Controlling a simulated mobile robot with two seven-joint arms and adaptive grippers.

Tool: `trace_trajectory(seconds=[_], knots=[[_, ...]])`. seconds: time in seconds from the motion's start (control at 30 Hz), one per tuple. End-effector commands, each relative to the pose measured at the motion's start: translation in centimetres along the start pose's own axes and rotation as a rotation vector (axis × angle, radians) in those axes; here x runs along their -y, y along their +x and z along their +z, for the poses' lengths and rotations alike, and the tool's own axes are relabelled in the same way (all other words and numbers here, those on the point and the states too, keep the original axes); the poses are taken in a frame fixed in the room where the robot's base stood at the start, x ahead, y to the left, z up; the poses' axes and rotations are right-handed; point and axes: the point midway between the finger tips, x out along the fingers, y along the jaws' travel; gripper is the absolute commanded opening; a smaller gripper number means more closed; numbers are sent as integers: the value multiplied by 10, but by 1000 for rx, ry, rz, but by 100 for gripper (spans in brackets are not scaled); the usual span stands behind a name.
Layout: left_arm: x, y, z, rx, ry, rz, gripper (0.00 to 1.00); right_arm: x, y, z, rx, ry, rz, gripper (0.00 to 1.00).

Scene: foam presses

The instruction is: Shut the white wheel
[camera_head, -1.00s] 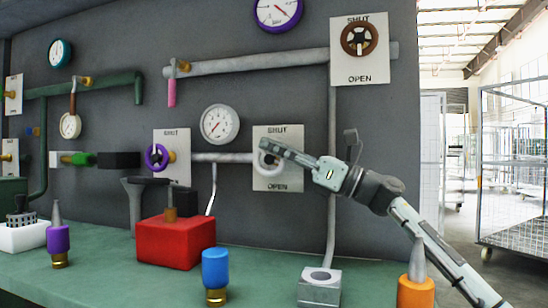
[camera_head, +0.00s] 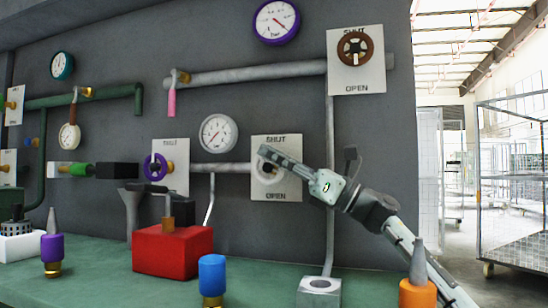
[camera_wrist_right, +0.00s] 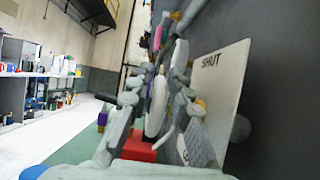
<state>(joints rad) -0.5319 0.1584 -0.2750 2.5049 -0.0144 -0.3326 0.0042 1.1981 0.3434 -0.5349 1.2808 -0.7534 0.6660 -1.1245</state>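The white wheel (camera_head: 259,172) is on a pipe in front of a white plate (camera_head: 289,186), marked SHUT at the top and OPEN at the bottom. My right gripper (camera_head: 268,153) reaches in from the right across the wheel's upper part and hides some of it. In the right wrist view the white wheel (camera_wrist_right: 157,106) shows edge-on between the two fingers of my right gripper (camera_wrist_right: 158,80). The fingers are apart, with a visible gap on the wheel's left side; contact on its right side is unclear. My left gripper is not in view.
A purple wheel (camera_head: 151,167) sits left on the same pipe, and a brown wheel (camera_head: 355,47) is up right. Gauges hang on the wall. On the green bench (camera_head: 110,285) stand a red box (camera_head: 172,252), a blue-capped part (camera_head: 212,273) and an orange one (camera_head: 417,293).

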Motion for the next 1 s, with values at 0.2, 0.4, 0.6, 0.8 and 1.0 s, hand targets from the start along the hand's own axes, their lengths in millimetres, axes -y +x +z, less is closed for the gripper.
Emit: trace_trajectory(seconds=[0.2, 0.4, 0.6, 0.8, 1.0], knots=[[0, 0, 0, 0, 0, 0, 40, 0, 0, -1, -1, 0, 0, 33], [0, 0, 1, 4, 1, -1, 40, 1, -4, -1, -2, 0, -1, 33], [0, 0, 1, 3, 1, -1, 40, 2, -33, -2, -2, 1, -4, 33], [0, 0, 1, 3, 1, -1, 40, 1, -76, -2, -2, 1, -3, 33], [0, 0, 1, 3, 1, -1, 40, 1, -108, -1, -2, 0, -2, 33]])
